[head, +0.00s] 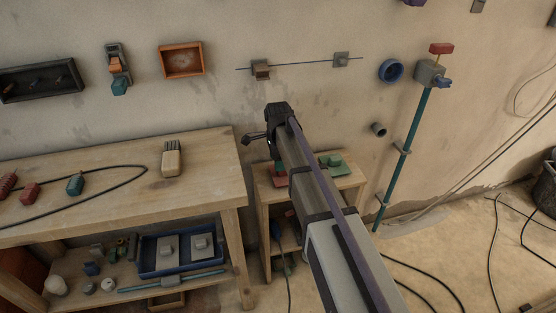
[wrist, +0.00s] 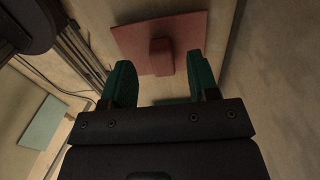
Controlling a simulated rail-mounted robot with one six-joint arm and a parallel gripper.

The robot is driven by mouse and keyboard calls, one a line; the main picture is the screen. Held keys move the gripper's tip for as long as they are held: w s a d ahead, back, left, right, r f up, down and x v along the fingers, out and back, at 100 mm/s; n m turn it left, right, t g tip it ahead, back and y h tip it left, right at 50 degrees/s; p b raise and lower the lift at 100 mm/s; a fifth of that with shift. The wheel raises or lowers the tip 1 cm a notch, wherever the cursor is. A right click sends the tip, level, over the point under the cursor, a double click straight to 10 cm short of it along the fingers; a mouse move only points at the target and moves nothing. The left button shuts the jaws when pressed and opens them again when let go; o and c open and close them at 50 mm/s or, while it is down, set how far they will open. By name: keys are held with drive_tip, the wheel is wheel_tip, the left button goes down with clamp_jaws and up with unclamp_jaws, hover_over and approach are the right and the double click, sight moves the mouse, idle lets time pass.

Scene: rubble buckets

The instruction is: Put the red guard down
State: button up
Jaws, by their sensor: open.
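The red guard (wrist: 188,32) is a flat red plate with a raised block handle (wrist: 160,57). In the wrist view it lies on a pale wooden surface just past my fingertips. My gripper (wrist: 161,76) is open, with its two teal fingers apart. The handle is in line with the gap between them, and nothing is visibly clamped. In the head view a bit of the red guard (head: 282,179) shows on the small wooden stand (head: 350,183), mostly hidden by my arm. My fingers are hard to make out there.
A green plate with a block (head: 333,163) sits on the stand to the right of my arm. The wooden workbench (head: 215,165) is at left, with a brush (head: 171,158) and a dark cable. A teal pole (head: 408,140) stands by the wall at right.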

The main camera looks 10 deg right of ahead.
wheel_tip(320, 180, up, 8)
drive_tip(key=p, duration=0.6)
drive_tip(key=s+d+n, duration=0.2)
drive_tip(key=s+n, duration=1.5)
drive_tip(key=s, duration=0.7)
drive_tip(key=shift+s+d, duration=0.3)
drive_tip(key=shift+d, duration=0.05)
wheel_tip(320, 180, up, 14)
drive_tip(key=p, duration=1.4)
